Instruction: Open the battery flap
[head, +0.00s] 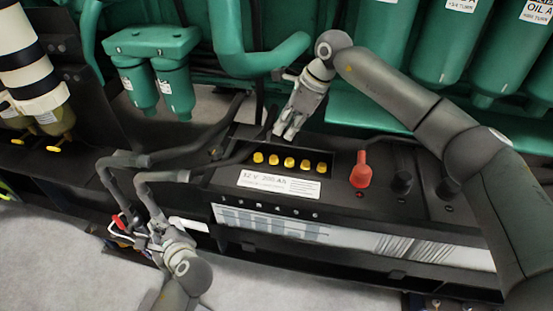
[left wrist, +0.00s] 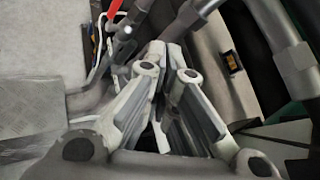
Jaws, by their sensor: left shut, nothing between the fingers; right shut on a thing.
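My right gripper (head: 284,132) is shut just behind the caps, at a dark edge that seems to be the battery flap. The flap is mostly hidden by the fingers and hard to tell from the dark parts around it. My left gripper (head: 146,238) is low at the left, apart from the battery, beside dark pipes. Its fingers are shut and empty, and they fill the middle of the left wrist view (left wrist: 165,110).
A red terminal cover (head: 361,170) stands up on the battery right of the caps. Bent dark pipes (head: 190,155) run close to my left gripper. Green filters (head: 158,85) and a green pipe (head: 265,62) stand behind.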

